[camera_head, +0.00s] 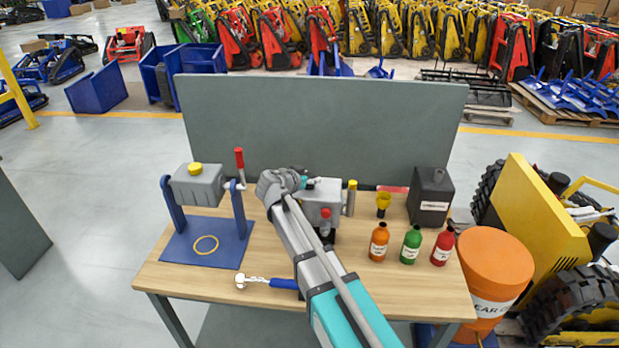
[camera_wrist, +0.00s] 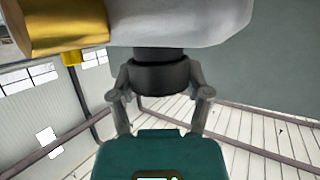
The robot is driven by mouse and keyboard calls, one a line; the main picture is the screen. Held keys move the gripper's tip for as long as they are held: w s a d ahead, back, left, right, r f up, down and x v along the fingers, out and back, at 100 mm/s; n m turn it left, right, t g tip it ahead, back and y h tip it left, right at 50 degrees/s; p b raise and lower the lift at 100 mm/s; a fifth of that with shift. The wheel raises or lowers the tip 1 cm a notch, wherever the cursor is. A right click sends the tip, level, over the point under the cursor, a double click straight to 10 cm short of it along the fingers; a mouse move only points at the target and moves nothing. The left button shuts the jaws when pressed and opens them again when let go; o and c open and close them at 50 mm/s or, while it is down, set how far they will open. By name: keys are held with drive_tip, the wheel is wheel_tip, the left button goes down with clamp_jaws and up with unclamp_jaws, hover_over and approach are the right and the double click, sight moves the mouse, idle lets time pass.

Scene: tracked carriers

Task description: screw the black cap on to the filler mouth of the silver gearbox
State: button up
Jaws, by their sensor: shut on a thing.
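The silver gearbox (camera_head: 325,188) stands at the middle of the bench, partly hidden behind my arm. In the wrist view its pale grey body (camera_wrist: 200,20) fills the top of the picture. My gripper (camera_wrist: 160,82) is shut on the black cap (camera_wrist: 160,77), with a finger on each side of it. A dark, narrower piece shows between the cap and the gearbox body; I cannot tell whether it is the filler mouth or part of the cap. The cap is in line with it, with no clear gap. In the head view the cap is hidden.
A second grey gearbox with a yellow cap (camera_head: 195,169) sits on a blue stand at left. Orange (camera_head: 379,243), green (camera_head: 411,246) and red (camera_head: 443,248) bottles, a yellow funnel (camera_head: 383,201) and a black canister (camera_head: 431,196) stand at right.

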sight(310, 177)
drive_tip(key=shift+f+b, duration=0.6)
drive_tip(key=shift+f, duration=0.05)
drive_tip(key=o, duration=1.1)
drive_tip(key=shift+r, duration=0.15)
wheel_tip(310, 177, up, 9)
drive_tip(key=p, duration=0.9)
drive_tip(key=shift+f+m+h, duration=0.25)
drive_tip(key=shift+m+h, duration=0.05)
